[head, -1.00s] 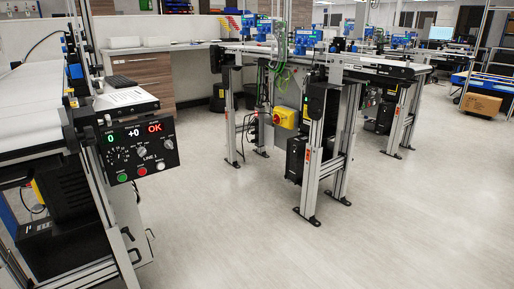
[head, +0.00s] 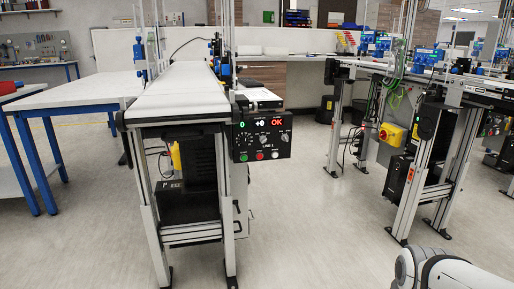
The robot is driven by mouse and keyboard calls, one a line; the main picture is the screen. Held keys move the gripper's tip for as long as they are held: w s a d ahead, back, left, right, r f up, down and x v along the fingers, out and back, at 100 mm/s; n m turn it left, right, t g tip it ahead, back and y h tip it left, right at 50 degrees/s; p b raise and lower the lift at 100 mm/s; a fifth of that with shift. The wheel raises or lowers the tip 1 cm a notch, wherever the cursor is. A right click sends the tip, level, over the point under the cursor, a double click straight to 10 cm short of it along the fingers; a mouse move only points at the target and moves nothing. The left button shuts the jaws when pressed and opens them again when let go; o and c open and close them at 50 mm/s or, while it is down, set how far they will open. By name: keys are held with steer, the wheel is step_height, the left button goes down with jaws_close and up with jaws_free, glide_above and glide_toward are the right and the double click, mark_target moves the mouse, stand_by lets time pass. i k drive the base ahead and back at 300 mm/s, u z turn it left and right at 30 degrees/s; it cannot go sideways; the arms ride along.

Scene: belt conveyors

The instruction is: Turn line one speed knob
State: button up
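The black LINE 1 control panel (head: 262,146) hangs at the right front of the white-topped belt conveyor (head: 178,97) in the head view. Its displays read a green 0, a white +0 and a red OK. A round dial scale is on the panel's left. One grey knob (head: 264,139) is near the middle and another grey knob (head: 284,137) is at the right; I cannot read which is the speed knob. Green, red and white buttons line the bottom. My gripper is out of view; only a white and black part of my arm shows at the bottom right, apart from the panel.
A white table with blue legs (head: 75,98) stands left of the conveyor. A second conveyor frame (head: 425,170) with a yellow switch box (head: 391,134) stands at the right. The grey floor (head: 310,235) before and between the conveyors is clear.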

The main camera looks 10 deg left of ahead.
mark_target(244, 140)
steer(key=u, duration=0.85)
steer(key=i, duration=1)
steer(key=u, duration=0.05)
